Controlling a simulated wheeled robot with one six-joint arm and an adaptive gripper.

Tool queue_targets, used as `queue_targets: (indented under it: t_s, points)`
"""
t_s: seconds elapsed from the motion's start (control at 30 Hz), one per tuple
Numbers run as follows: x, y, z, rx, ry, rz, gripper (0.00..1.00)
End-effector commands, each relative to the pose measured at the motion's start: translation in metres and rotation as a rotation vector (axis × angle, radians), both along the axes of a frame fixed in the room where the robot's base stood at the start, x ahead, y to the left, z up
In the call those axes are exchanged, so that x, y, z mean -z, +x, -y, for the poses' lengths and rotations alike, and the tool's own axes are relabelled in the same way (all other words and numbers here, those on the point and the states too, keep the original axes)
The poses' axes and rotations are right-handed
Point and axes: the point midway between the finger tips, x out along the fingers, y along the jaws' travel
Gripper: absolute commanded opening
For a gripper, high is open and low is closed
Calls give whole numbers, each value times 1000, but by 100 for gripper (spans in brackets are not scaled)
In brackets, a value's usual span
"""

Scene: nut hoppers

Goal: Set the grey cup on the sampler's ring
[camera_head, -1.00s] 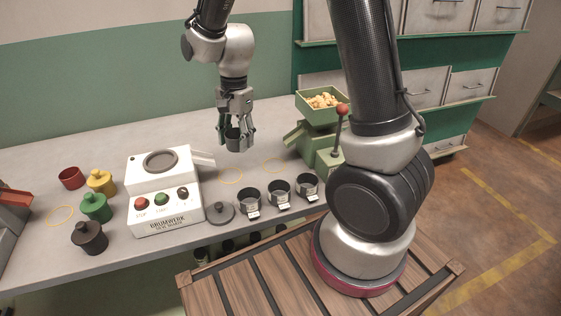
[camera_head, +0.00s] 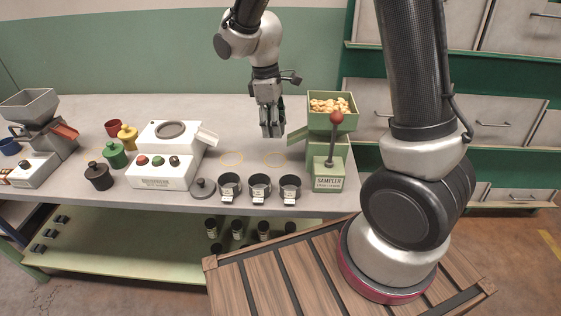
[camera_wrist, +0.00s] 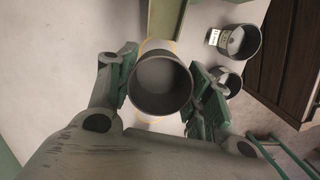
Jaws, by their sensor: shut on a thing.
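My gripper (camera_head: 271,132) is shut on the grey cup (camera_wrist: 161,82), which sits between the fingers with its dark open mouth facing the wrist camera. In the head view the fingers hide nearly all of the cup. The gripper points down above the table, left of the green sampler (camera_head: 328,173). A thin yellow ring (camera_head: 275,167) lies on the table below the gripper, next to the sampler. The cup looks held above the table.
Three dark labelled cups (camera_head: 259,187) stand along the table's front edge, with a grey lid (camera_head: 203,188) beside them. A second yellow ring (camera_head: 232,158) lies left of the sampler's ring. The white machine (camera_head: 165,168) stands farther left. A tray of nuts (camera_head: 331,104) tops the sampler.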

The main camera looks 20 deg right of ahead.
Motion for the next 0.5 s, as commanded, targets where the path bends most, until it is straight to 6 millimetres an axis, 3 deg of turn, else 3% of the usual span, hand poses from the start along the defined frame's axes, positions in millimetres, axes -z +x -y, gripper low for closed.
queue_targets:
  t_s: [0.27, 0.5]
  points:
    - [0, 0, 1, -300, 1, 0, 34]
    - [40, -1, 2, -349, -1, -5, 34]
